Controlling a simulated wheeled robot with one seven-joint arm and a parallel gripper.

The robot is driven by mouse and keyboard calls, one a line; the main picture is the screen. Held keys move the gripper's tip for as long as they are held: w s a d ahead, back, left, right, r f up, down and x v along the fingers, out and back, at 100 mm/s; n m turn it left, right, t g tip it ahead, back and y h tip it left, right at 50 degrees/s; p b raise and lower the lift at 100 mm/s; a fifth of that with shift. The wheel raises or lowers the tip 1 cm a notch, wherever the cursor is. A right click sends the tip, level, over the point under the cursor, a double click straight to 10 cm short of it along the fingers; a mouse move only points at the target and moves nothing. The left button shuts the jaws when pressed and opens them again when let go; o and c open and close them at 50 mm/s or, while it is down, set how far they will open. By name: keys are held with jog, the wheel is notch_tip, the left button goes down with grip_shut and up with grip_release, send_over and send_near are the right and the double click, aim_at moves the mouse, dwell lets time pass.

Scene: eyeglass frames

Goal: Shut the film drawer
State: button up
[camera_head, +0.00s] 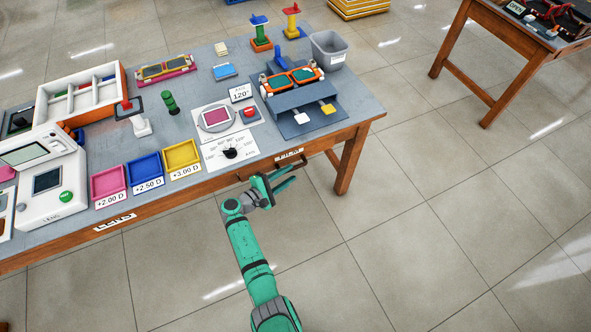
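The table's front edge carries two small labelled drawer fronts, one at the left (115,222) and one at the right (289,153). The lettering is too small to read surely, so I cannot tell which is the film drawer. The right one has a dark handle just under its label. No clear gap shows at either front, and I cannot tell how far either stands out. My gripper (288,176) is in front of the right drawer, just below its handle. Its two fingers are apart with nothing seen between them. I cannot tell whether a finger touches the handle.
The wooden table (350,112) holds a grey stepped stand (303,116), a grey bin (328,50), pink, blue and yellow trays (182,155), a dial card (230,150) and a white machine (50,190). A second table (510,45) stands at the upper right. The floor in front is clear.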

jog(key=shift+v, duration=2.2)
jog(key=s+d+f+m+g+y, duration=0.25)
jog(key=s+f+y, duration=0.25)
jog(key=s+f, duration=0.8)
jog(key=s+d+r+m+y, duration=0.1)
jog(key=s+r+m+y, duration=0.2)
jog(key=s, duration=1.1)
jog(key=s+d+r+m+t+y, duration=0.1)
jog(key=s+r, duration=0.4)
jog(key=r, duration=0.5)
jog(key=s+d+r+m+t+y, duration=0.1)
jog(key=s+r+m, duration=0.4)
jog(key=r, duration=0.5)
jog(key=s+d+r+m+t, duration=0.2)
jog(key=s+r+m+t, duration=0.2)
jog(key=r, duration=0.6)
jog(key=shift+s+d+r+t+y, duration=0.3)
jog(key=shift+s+t+y, duration=0.1)
jog(key=shift+s, duration=0.15)
